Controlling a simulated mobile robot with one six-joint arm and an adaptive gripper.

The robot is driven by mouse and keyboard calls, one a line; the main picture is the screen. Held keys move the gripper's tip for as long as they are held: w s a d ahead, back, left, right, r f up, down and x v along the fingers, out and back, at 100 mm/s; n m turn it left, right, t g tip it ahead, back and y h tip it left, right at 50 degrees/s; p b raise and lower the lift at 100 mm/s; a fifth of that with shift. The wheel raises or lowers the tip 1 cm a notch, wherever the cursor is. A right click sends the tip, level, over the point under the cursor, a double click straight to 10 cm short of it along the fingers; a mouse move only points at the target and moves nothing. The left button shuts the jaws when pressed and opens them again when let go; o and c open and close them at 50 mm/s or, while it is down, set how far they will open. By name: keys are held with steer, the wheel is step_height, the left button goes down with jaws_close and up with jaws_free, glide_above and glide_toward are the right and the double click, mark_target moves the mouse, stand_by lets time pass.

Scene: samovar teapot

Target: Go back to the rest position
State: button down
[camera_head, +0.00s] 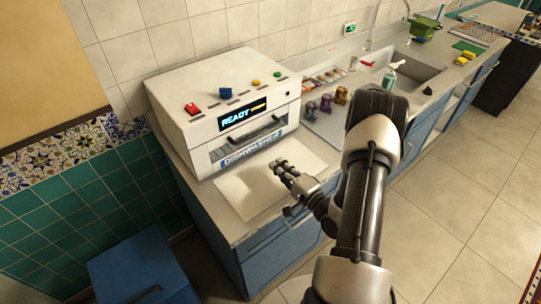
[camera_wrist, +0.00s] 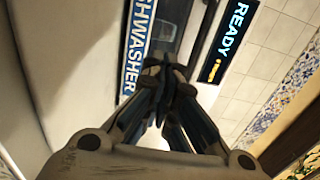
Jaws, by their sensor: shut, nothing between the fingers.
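My gripper (camera_head: 284,170) is shut and empty in the head view. It hangs in front of the white dishwasher (camera_head: 180,95), above the pale flat panel (camera_head: 262,180) at the machine's front. In the wrist view my gripper's fingers (camera_wrist: 168,70) meet at their tips, pointing at the dishwasher front. The dishwasher's label (camera_wrist: 137,45) and its display reading READY (camera_wrist: 228,42) show there too. Whether the fingers touch anything cannot be told.
Several dark cups (camera_head: 327,103) stand on the counter right of the dishwasher. A soap bottle (camera_head: 390,76) stands by the sink (camera_head: 412,72). A green pot (camera_head: 424,27) and yellow sponges (camera_head: 465,57) are farther back. A blue cabinet (camera_head: 135,270) stands at lower left. The tiled floor (camera_head: 450,215) at right is clear.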

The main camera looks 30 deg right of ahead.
steer(key=shift+s, duration=0.25)
steer(key=w+r+n+g+h, duration=0.1)
steer(key=w+r+n+g, duration=0.3)
steer(key=w+r+n, duration=0.2)
steer(key=s+a+r+n+g+h, duration=0.2)
steer(key=a+r+n+g+h, duration=0.15)
steer(key=r, duration=0.65)
steer(key=s+a+r+n+g+y, duration=0.1)
steer(key=s+a+r+n+g, duration=0.2)
steer(key=s+a, duration=0.6)
steer(key=s+a+r+n+g+y, duration=0.2)
steer(key=s+a, duration=0.7)
steer(key=s, duration=0.9)
step_height(320, 180, up, 3)
steer(key=n+g, duration=0.1)
steer(key=n, duration=0.1)
steer(key=shift+a+f+n, duration=0.2)
steer(key=shift+n, duration=0.15)
steer(key=c, duration=2.4)
jaws_free()
steer(key=shift+w, duration=0.1)
